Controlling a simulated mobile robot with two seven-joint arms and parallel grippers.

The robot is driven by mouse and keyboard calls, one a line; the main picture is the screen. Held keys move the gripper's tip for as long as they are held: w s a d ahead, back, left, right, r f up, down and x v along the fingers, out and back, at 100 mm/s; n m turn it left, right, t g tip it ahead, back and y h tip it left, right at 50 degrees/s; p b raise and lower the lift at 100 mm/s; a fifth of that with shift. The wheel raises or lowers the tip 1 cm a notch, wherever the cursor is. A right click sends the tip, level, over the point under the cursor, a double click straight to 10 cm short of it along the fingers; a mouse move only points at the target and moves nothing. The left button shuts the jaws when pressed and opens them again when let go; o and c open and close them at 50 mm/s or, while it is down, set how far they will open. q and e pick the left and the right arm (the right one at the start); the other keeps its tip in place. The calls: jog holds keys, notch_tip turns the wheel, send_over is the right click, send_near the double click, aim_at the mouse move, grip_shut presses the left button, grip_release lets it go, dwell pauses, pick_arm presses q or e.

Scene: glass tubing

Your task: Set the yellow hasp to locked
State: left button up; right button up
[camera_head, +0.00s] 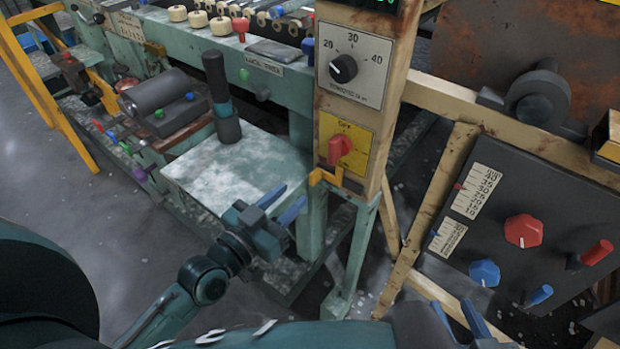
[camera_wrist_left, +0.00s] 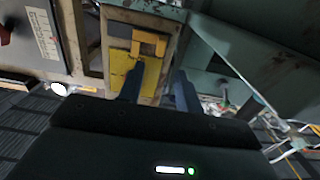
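The yellow hasp (camera_head: 326,177) sits at the lower edge of a yellow plate on the beige post, below a red knob (camera_head: 339,149). In the left wrist view the hasp (camera_wrist_left: 149,42) is an orange-yellow bracket near the top, just beyond my left fingertips. My left gripper (camera_head: 284,200) is open and empty, left of and below the hasp. Its two fingers (camera_wrist_left: 160,82) stand apart in the wrist view, with the left finger in front of part of the yellow plate (camera_wrist_left: 121,66). My right gripper (camera_head: 457,313) is open at the bottom. Whether the hasp is locked is unclear.
A panel with red and blue knobs (camera_head: 523,231) stands to the right. A green bench with a pale plate (camera_head: 215,180) and a dark upright lever (camera_head: 222,100) lies left. Floor shows between the bench and panel.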

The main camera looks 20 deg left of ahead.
aim_at(311, 178)
pick_arm(q)
jog(key=x, duration=0.7)
jog(key=shift+c, duration=0.5)
jog(key=shift+f, duration=0.1)
grip_shut()
